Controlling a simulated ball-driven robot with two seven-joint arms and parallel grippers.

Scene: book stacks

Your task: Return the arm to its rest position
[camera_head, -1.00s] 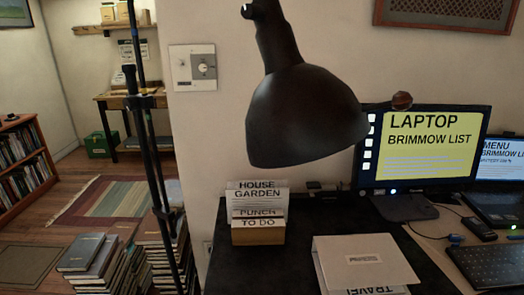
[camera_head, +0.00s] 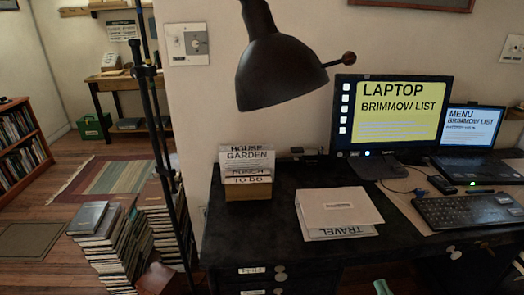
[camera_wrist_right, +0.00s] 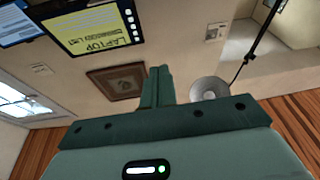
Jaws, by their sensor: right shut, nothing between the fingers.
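My right gripper (camera_wrist_right: 157,86) shows in the right wrist view as a teal body with two fingers pressed together, shut and empty. In the head view only a small green tip of my right gripper (camera_head: 383,287) shows at the bottom edge, in front of the black desk (camera_head: 290,215). Most of the right arm is out of the picture. My left gripper is not in view.
On the desk are a card box (camera_head: 248,192), a white folder (camera_head: 338,206), a monitor (camera_head: 396,112), a laptop (camera_head: 474,130) and a keyboard (camera_head: 465,210). A dark lamp (camera_head: 285,75) hangs over it. Book stacks (camera_head: 115,245) and a thin black stand (camera_head: 160,130) are at left.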

